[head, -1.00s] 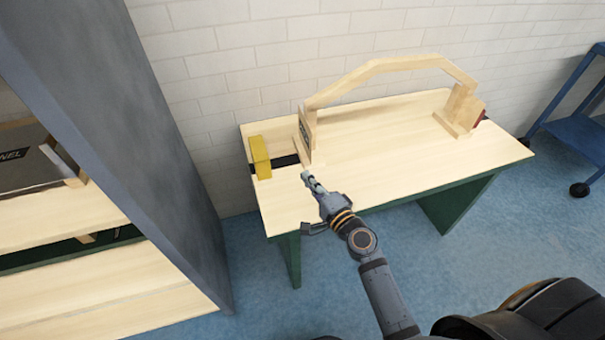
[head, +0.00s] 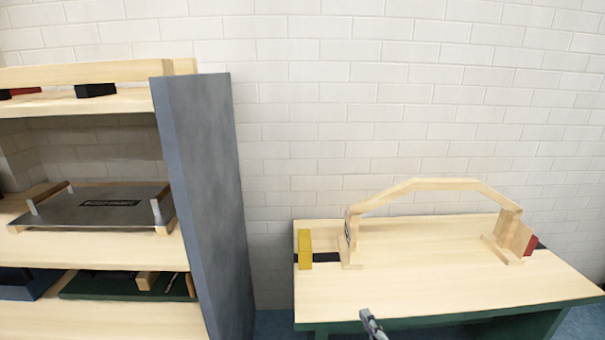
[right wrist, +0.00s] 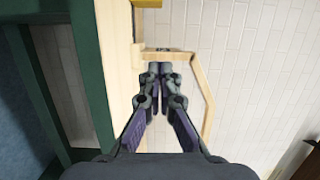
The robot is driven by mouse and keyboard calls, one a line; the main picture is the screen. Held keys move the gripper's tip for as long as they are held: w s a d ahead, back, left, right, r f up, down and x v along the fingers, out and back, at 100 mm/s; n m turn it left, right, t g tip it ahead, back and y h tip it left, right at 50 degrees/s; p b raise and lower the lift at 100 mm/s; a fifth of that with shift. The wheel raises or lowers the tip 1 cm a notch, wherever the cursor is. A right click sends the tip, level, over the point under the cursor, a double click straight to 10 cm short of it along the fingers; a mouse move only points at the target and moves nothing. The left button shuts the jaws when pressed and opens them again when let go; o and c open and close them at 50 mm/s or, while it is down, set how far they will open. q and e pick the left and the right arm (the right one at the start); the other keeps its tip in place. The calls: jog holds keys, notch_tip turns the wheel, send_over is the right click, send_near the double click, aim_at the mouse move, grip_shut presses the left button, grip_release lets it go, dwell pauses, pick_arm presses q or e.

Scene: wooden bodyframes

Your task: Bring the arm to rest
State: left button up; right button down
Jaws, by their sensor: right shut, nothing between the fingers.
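My right gripper (head: 370,322) shows at the bottom of the head view, in front of the workbench's near edge. In the right wrist view its fingers (right wrist: 160,70) are together with nothing between them. The wooden bodyframe (head: 430,185), an arched frame on two feet, stands upright on the workbench (head: 430,290); its arch also shows in the right wrist view (right wrist: 207,100), beyond the fingertips. The gripper appears apart from the frame. My left gripper is not in view.
A yellow block (head: 304,249) is at the bench's left end and a red block (head: 531,245) at its right. A grey shelf side panel (head: 205,200) stands left of the bench. The shelf holds a grey tray (head: 95,222) and a green tray (head: 110,288). A white brick wall is behind.

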jog(key=s+d+f+n+g+h, duration=0.1)
jog(key=s+f+n+g, duration=0.4)
jog(key=f, duration=0.6)
jog(key=s+d+f+n+g, duration=0.25)
jog(key=s+f, duration=0.35)
jog(key=f, duration=0.5)
jog(key=s+f+n+g+h, duration=0.1)
jog(key=s+f+n+g, duration=0.4)
jog(key=f, duration=0.6)
jog(key=s+d+f+n+g+h, duration=0.25)
jog(key=s+d+f, duration=0.4)
jog(key=s, duration=0.45)
pick_arm(q)
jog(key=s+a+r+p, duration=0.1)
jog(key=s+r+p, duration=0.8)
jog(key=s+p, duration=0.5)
jog(key=p, duration=0.7)
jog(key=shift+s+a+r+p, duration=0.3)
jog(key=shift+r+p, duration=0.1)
pick_arm(e)
jog(key=s+d+r, duration=0.1)
jog(key=s+r, duration=0.3)
jog(key=s, duration=0.3)
jog(key=s+d+r+g, duration=0.1)
jog(key=s+r, duration=0.4)
jog(key=s, duration=0.3)
jog(key=shift+s+h, duration=0.3)
jog(key=shift+h, duration=0.15)
